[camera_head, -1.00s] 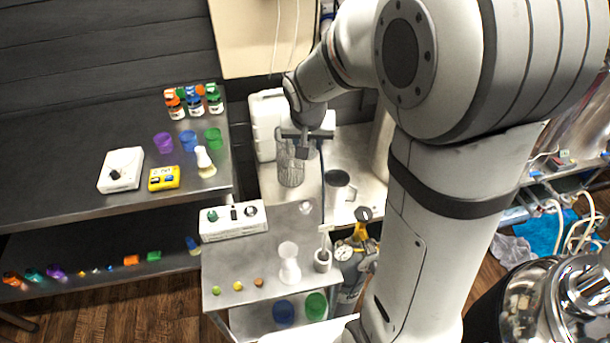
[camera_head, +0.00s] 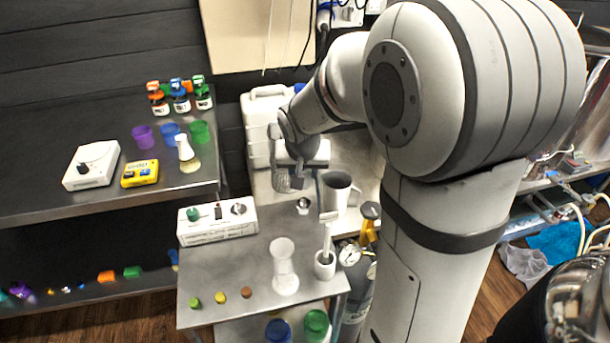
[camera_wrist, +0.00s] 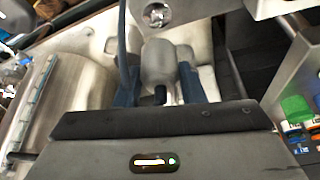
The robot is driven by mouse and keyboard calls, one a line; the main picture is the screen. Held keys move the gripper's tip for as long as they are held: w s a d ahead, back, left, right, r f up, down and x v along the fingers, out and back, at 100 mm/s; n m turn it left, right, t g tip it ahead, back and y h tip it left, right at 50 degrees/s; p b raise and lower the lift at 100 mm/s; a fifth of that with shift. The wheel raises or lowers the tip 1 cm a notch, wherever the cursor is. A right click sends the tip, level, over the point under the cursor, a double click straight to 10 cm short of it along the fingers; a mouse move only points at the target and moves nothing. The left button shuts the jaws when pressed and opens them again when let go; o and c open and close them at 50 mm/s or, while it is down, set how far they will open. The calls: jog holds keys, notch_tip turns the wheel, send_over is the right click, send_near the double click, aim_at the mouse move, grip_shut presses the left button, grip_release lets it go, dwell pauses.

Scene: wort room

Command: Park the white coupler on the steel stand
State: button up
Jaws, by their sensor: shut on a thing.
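My gripper (camera_wrist: 158,88) is shut on a pale grey-white rounded piece, which I take to be the white coupler (camera_wrist: 159,60). It sits between the two dark blue fingers in the wrist view. In the head view my gripper (camera_head: 296,158) is above the far end of the small cart, and a pale cylinder shows there. A small shiny steel piece, probably the steel stand (camera_head: 303,206), is at the cart's far right, below and apart from my gripper. A shiny fitting also shows ahead of the fingers in the wrist view (camera_wrist: 156,14). The coupler's underside is hidden.
A steel jug (camera_head: 337,188), a brush holder (camera_head: 325,266), a white flask (camera_head: 284,268) and a white control box (camera_head: 217,224) stand around the stand. A white canister (camera_head: 258,120) is behind. The cart's middle is bare.

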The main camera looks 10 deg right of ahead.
aim_at(303, 199)
jog(key=shift+f+b, duration=1.85)
jog(key=shift+f, duration=0.95)
jog(key=shift+s+b, duration=0.1)
jog(key=shift+b, duration=0.25)
jog(key=shift+f+b, duration=0.55)
jog(key=shift+f, duration=0.05)
jog(key=o, duration=0.7)
jog(key=p+v, duration=0.6)
jog(key=v, duration=0.5)
jog(key=shift+s, duration=0.1)
